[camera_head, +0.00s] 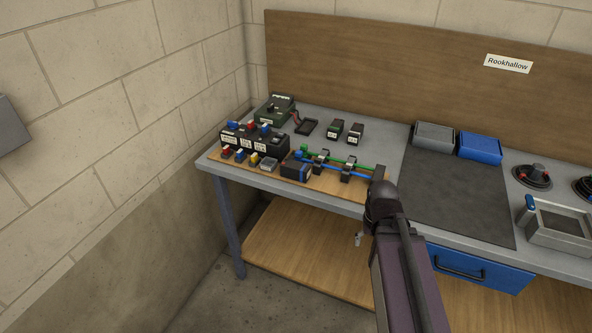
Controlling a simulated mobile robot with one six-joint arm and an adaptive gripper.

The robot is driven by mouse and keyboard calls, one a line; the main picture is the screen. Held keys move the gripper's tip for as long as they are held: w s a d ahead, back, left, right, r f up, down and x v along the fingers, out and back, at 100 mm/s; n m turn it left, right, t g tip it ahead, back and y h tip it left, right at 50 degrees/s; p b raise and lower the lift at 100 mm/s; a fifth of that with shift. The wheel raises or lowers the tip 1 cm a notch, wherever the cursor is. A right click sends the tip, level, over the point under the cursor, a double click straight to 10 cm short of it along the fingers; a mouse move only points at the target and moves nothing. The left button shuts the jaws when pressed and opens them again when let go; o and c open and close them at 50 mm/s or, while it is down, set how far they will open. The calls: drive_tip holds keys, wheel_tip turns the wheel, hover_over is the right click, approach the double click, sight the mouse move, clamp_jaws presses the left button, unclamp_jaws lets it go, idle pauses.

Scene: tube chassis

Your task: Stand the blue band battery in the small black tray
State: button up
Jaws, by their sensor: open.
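The blue band battery (293,170) is a black block with a blue band towards its right end. It appears to lie on its side near the front of the wooden board. The small black tray (307,127) sits farther back on the bench, beside the dark green device; it looks empty. My arm reaches in from the bottom right. Only a small pale part of my gripper (359,240) seems to show left of the arm, in front of the bench edge; the rest is hidden. My gripper is open, apart from the battery and to its right.
Two other dark batteries (345,131) stand right of the tray. Green and blue tubes in black clamps (347,169) run right of the blue band battery. Connector blocks (255,138) crowd the left. The dark mat (458,195) is largely clear; grey and blue bins stand behind.

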sight(296, 164)
drive_tip(key=w+a+r+m+p, duration=0.3)
drive_tip(key=w, duration=0.1)
drive_tip(key=w+a+r+m+p, duration=0.3)
drive_tip(key=w+m, duration=0.1)
drive_tip(key=w, duration=0.1)
drive_tip(key=w+a+r+m+p, duration=0.3)
drive_tip(key=w+a+r+m, duration=0.1)
drive_tip(key=w, duration=0.1)
drive_tip(key=shift+w+r+p, duration=0.1)
drive_tip(key=shift+w+p, duration=0.15)
drive_tip(key=shift+p, duration=0.15)
drive_tip(key=w+a+r+m+p, duration=0.8)
drive_tip(key=w+a+m, duration=0.2)
drive_tip(key=a, duration=0.2)
drive_tip(key=shift+w+a+m, duration=0.25)
drive_tip(key=shift+a+m, duration=0.05)
drive_tip(key=shift+a, duration=0.05)
wheel_tip(296, 164, down, 9)
drive_tip(key=b, duration=0.8)
drive_tip(key=shift+r, duration=0.2)
drive_tip(key=shift+b, duration=0.3)
drive_tip(key=shift+f+b, duration=2.55)
drive_tip(key=shift+f, duration=0.05)
